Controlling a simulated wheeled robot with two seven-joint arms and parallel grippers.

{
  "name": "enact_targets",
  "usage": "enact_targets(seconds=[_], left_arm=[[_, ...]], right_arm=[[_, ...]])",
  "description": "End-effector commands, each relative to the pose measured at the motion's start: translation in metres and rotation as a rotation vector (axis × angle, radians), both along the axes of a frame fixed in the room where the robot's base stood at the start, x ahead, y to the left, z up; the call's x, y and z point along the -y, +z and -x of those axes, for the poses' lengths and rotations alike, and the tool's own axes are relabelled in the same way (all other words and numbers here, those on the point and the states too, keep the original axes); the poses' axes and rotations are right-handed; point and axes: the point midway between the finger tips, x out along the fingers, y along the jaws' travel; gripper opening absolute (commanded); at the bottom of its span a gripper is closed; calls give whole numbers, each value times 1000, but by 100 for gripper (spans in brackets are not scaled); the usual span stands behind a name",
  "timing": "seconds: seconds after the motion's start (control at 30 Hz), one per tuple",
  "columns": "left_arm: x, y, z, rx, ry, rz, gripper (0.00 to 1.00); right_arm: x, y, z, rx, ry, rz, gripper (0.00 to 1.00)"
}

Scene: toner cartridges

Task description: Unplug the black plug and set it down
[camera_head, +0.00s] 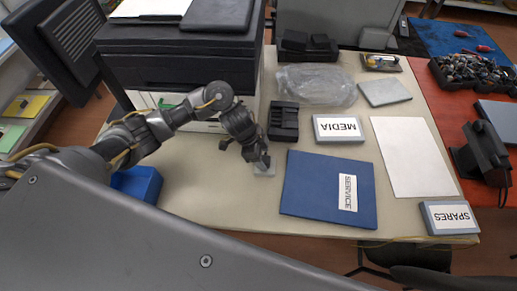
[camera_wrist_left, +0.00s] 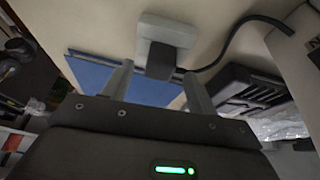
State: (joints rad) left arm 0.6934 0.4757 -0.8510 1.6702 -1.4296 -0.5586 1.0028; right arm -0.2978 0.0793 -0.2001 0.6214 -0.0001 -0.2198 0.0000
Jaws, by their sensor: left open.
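The black plug (camera_wrist_left: 159,60) sits against a pale grey socket block (camera_wrist_left: 168,32) in the left wrist view, with its black cable running off to the right. In the head view the socket block (camera_head: 265,170) lies on the table beside the blue SERVICE folder; the plug there is largely hidden by my gripper or too small to make out. My left gripper (camera_head: 262,160) is over the block. In the left wrist view its two fingers (camera_wrist_left: 158,72) are apart, one on each side of the plug, with visible gaps. My right gripper is not in view.
A blue SERVICE folder (camera_head: 325,190) lies right of the socket. A black slotted holder (camera_head: 283,121) and a MEDIA box (camera_head: 339,128) stand behind. A dark printer (camera_head: 180,60) is at the back left, a blue bin (camera_head: 138,184) at left. Bare tabletop (camera_head: 215,195) shows left of the socket.

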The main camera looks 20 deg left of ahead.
Motion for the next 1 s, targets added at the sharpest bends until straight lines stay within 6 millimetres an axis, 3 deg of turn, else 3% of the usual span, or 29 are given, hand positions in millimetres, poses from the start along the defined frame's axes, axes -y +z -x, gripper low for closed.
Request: enact_targets(seconds=[0.2, 0.57, 0.93, 0.97, 1.0], left_arm=[[8, -21, -2, -1, 0, -1, 58], [10, -25, -3, 1, -1, 0, 58], [10, -24, -3, 1, -1, 0, 11], [10, -24, -3, 1, -1, 0, 30], [10, -24, -3, 1, -1, 0, 24]], right_arm=[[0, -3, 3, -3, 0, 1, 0], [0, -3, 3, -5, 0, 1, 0], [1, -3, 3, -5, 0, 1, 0], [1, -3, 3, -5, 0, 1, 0], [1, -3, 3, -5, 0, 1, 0]])
